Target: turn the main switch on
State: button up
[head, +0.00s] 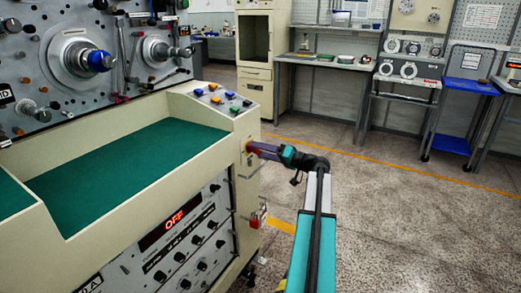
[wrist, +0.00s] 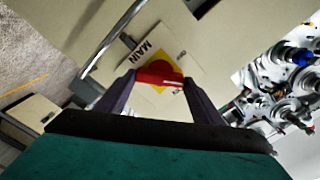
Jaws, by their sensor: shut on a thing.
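The main switch (wrist: 158,76) is a red knob on a yellow plate marked MAIN, seen in the wrist view. It sits on the cream end panel of the winding machine (head: 243,170). My gripper (wrist: 158,80) is shut on the red knob, one finger on each side of it. In the head view my gripper (head: 250,149) reaches the machine's side panel and mostly hides the switch. A red display (head: 175,219) on the machine's front reads OFF.
A metal handle (wrist: 115,35) stands out from the panel beside the switch. Coloured buttons (head: 217,99) are on the machine's top corner. A bench (head: 325,62), a rack and a blue cart (head: 470,85) stand at the back. The floor to the right is clear.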

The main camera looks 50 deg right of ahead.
jog(key=shift+f+m+p, duration=0.1)
jog(key=shift+m+p, duration=2)
jog(key=shift+m, duration=1.7)
jog(key=o, duration=1)
jog(key=shift+o, duration=0.2)
jog(key=shift+s+d, duration=0.1)
jog(key=shift+s, duration=0.05)
jog(key=v, duration=1.3)
jog(key=shift+s, duration=0.35)
